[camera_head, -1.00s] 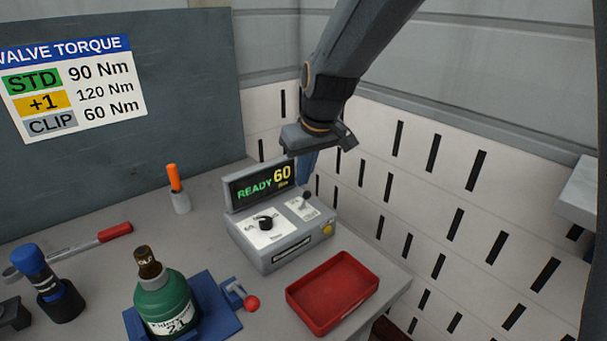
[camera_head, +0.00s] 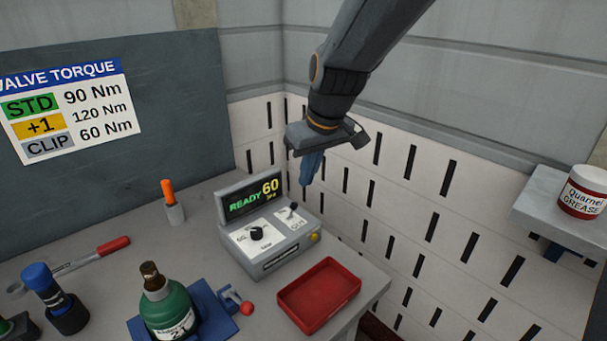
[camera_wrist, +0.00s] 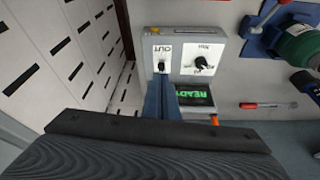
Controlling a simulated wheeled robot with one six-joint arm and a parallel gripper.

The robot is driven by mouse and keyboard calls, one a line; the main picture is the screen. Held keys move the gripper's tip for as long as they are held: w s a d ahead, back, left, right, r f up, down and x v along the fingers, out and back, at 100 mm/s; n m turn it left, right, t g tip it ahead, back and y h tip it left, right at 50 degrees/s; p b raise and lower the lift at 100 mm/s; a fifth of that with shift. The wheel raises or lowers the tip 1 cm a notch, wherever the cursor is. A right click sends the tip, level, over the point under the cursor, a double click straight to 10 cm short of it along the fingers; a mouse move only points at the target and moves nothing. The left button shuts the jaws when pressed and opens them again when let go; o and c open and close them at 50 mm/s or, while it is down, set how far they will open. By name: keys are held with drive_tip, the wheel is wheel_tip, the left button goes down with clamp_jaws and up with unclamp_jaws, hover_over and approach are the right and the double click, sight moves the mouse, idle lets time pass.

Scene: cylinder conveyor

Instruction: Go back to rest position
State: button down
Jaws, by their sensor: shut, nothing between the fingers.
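My gripper (camera_head: 312,168) hangs pointing down from my arm, above and behind the right side of the grey torque controller (camera_head: 275,257). Its blue fingers are shut together with nothing between them, and they are apart from the controller. The controller's screen reads "READY 60" in green and yellow. It has a black dial, a small switch and a yellow button. In the wrist view, the closed fingers (camera_wrist: 161,98) stand in front of the controller (camera_wrist: 188,48), partly covering it and its screen.
A green bottle (camera_head: 168,311) stands in a blue holder with a red-knobbed lever. A red tray (camera_head: 320,294) lies at the table's right edge. A red-handled wrench, a blue-capped tool (camera_head: 52,298) and an orange marker (camera_head: 171,202) are at left. A grease jar (camera_head: 583,192) sits on a wall shelf.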

drive_tip(key=s+d+f+m+g+h+b, duration=0.2)
drive_tip(key=s+d+f+m+b, duration=0.3)
drive_tip(key=s+d+f, duration=0.9)
drive_tip(key=d+f+m, duration=0.1)
drive_tip(key=d, duration=0.2)
drive_tip(key=shift+b, duration=0.4)
drive_tip(key=shift+s+f, duration=0.15)
